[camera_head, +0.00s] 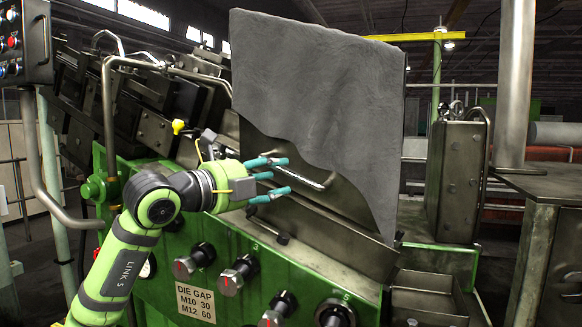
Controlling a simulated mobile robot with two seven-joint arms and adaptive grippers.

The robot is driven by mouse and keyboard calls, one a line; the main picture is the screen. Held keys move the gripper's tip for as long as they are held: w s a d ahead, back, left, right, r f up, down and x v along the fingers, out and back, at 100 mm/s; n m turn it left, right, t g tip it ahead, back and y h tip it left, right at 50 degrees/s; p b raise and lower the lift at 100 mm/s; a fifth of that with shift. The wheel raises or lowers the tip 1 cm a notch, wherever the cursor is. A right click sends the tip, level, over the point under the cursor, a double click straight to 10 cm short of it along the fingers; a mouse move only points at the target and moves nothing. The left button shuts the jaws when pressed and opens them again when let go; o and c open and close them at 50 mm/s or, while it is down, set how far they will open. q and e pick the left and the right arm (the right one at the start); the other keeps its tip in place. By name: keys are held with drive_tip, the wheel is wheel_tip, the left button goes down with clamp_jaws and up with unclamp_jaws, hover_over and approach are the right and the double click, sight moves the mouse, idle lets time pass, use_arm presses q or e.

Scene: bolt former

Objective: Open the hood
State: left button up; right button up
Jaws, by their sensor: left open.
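The hood (318,85) is a large panel at the middle of the machine. It stands steeply, and its upper part and right side look rough and grey, like a draped cover with a wavy lower edge. Darker bare metal shows below that edge. A slim, shiny handle bar (311,181) runs across the bare metal. My left gripper (287,175) is open in front of the bare metal, at the handle's left end. Its teal fingers point right. I cannot tell whether they touch the handle. My right gripper is out of view.
Below is the green machine front with several black knobs (239,274) and a "DIE GAP" plate (195,302). A control box (25,42) hangs at upper left. A metal box (457,182) and an open tray (428,299) stand to the right.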

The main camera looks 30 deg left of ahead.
sight(286, 174)
use_arm(q)
drive_tip(key=p+x, duration=0.1)
drive_tip(key=x, duration=0.3)
drive_tip(key=shift+r+p, duration=0.1)
drive_tip(key=shift+p, duration=0.2)
drive_tip(key=shift+w+d, duration=0.1)
drive_tip(key=shift+w, duration=0.05)
clamp_jaws()
